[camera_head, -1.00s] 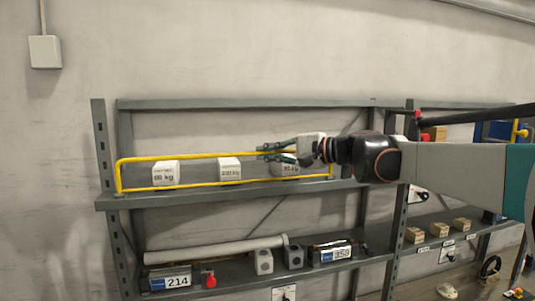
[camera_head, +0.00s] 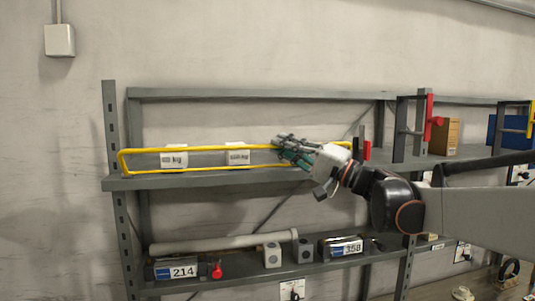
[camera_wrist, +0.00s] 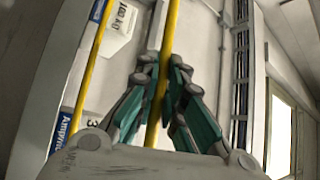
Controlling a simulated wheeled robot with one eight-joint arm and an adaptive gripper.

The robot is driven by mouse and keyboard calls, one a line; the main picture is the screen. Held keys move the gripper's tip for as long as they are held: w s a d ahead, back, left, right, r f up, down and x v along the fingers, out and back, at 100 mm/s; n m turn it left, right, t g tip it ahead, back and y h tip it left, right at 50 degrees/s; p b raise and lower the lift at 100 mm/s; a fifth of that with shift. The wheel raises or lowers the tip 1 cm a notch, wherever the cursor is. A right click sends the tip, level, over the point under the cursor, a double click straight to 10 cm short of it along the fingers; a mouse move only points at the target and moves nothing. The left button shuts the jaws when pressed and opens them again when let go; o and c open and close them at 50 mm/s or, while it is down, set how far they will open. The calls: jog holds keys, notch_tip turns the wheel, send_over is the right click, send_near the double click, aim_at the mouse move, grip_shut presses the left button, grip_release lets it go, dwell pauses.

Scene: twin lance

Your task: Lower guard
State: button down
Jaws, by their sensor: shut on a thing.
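The guard (camera_head: 210,149) is a yellow rail frame along the front of the upper shelf. Its top rail leans out from the shelf, over its lower rail. My gripper (camera_head: 285,150) is shut on the top rail near its right part. In the wrist view the yellow rail (camera_wrist: 172,40) runs between the teal fingers of my gripper (camera_wrist: 166,85), and the other rail (camera_wrist: 92,65) shows to the left. My gripper hides part of the guard's right side in the head view.
White weight blocks (camera_head: 174,157) and (camera_head: 237,155) stand behind the guard on the upper shelf (camera_head: 150,182). A red-handled part (camera_head: 366,150) is right of my gripper. The lower shelf (camera_head: 240,277) holds a long pipe (camera_head: 215,244) and numbered boxes (camera_head: 173,271).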

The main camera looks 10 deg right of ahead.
aim_at(288, 165)
jog(key=s+f+n+g+y+b, duration=0.2)
jog(key=s+f+n+y+b, duration=0.1)
jog(key=f+n+y+b, duration=0.3)
jog(key=shift+f+n+b, duration=0.35)
jog(key=shift+n+b, duration=0.05)
jog(key=shift+n, duration=0.7)
jog(key=shift+s+f, duration=0.1)
jog(key=c, duration=1.7)
grip_release()
jog(key=v, duration=1.2)
jog(key=shift+d, duration=0.1)
